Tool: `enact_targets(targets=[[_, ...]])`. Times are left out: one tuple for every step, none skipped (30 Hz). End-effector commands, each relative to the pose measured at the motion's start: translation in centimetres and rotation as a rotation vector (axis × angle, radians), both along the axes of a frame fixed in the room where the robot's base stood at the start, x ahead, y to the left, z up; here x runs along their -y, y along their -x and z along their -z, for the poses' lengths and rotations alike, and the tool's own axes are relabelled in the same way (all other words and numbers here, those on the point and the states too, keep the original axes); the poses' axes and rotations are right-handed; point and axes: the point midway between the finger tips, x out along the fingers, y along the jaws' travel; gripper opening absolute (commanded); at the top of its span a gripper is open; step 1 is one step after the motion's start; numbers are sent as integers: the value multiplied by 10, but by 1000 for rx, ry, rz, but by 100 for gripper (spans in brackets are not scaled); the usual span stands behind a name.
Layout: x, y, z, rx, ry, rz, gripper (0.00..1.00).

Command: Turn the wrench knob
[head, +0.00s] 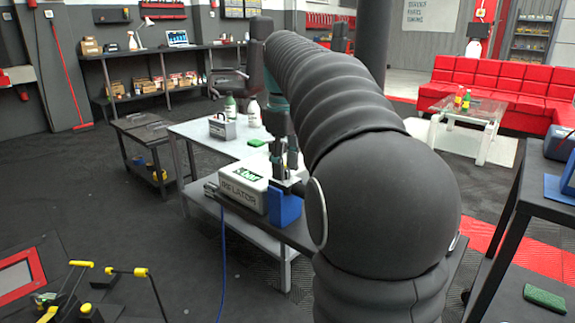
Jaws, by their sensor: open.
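My arm crosses the middle of the head view. My gripper (285,170) points down at its far end, above the white labelled box (240,188) and a blue container (285,208) on the workbench. The fingers look apart, with nothing visible between them. I cannot make out the wrench knob; it is too small to tell or hidden behind the arm or gripper. Whether the fingertips touch anything cannot be told from this view.
The grey workbench (192,130) also holds a grey case (222,127), bottles (230,107) and a green pad (256,142). A blue hose (223,260) hangs to the floor. Yellow-tipped handles (140,272) stand at lower left. A dark table (510,215) stands at right.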

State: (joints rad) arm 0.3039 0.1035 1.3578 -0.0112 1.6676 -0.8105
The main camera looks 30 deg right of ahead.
Motion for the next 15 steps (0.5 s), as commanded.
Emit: enact_targets(targets=[[0, 0, 2, 0, 0, 0, 45], [0, 0, 3, 0, 0, 0, 45], [0, 0, 3, 0, 0, 0, 45], [0, 0, 3, 0, 0, 0, 45], [0, 0, 3, 0, 0, 0, 45], [0, 0, 3, 0, 0, 0, 45], [0, 0, 3, 0, 0, 0, 45], [0, 0, 3, 0, 0, 0, 45], [0, 0, 3, 0, 0, 0, 45], [0, 0, 3, 0, 0, 0, 42], [0, 0, 3, 0, 0, 0, 35], [0, 0, 3, 0, 0, 0, 25], [0, 0, 3, 0, 0, 0, 17], [0, 0, 3, 0, 0, 0, 10], [0, 0, 3, 0, 0, 0, 0]])
